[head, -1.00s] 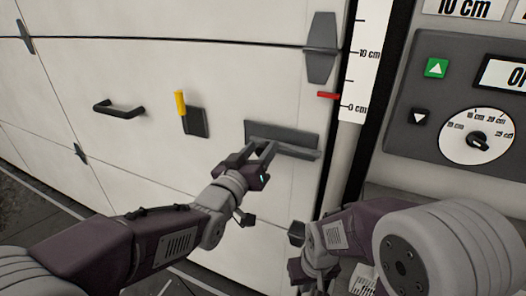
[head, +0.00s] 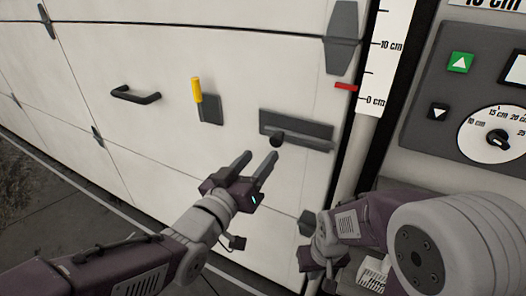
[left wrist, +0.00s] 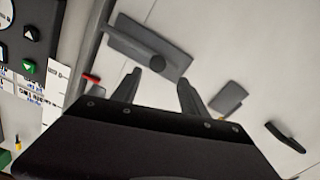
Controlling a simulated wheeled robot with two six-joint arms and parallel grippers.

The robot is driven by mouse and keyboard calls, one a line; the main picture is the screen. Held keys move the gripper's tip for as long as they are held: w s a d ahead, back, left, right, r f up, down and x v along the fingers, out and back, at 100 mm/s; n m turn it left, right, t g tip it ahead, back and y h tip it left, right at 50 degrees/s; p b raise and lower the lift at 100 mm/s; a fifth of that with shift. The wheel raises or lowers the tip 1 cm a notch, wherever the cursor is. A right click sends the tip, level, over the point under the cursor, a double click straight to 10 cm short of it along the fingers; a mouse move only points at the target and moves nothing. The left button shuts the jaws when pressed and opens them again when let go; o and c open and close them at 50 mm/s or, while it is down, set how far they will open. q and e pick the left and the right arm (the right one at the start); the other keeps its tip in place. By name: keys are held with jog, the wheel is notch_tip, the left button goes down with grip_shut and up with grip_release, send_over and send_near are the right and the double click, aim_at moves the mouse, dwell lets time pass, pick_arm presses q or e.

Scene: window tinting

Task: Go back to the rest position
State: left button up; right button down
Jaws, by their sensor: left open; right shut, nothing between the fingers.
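My left gripper (head: 254,168) is open and empty in the head view, in front of the white garage door (head: 190,52) and just below and left of the grey latch plate with its bar and dark knob (head: 300,131). In the left wrist view the two fingers (left wrist: 156,90) are spread, and the latch (left wrist: 148,48) lies beyond them, apart from them. My right gripper (head: 318,270) is low at the bottom of the head view, partly hidden by its own arm; it is shut with nothing seen in it.
The door carries a black handle (head: 135,95) and a yellow lever (head: 197,90) on a grey plate. A centimetre scale (head: 391,55) with a red pointer (head: 346,87) stands right of the door.

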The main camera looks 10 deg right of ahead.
dwell(0.3)
pick_arm(q)
jog(key=w+a+f+n+y, duration=0.3)
jog(key=w+a+f+y, duration=0.25)
jog(key=a, duration=0.35)
jog(key=a+f+n+g+y, duration=0.2)
jog(key=a+f+g+y, duration=0.15)
jog(key=a+f, duration=0.65)
jog(key=s+a+f+m+g, duration=0.25)
jog(key=s+f+g, duration=0.95)
jog(key=s, duration=0.6)
notch_tip(320, 180, up, 22)
jog(key=t+p, duration=0.1)
jog(key=p, duration=2.2)
jog(key=shift+a+n+t+y+p, duration=0.35)
jog(key=shift+a+n+y+p, duration=0.05)
jog(key=shift+n, duration=0.05)
jog(key=shift+a+r, duration=0.1)
jog(key=shift+r, duration=0.05)
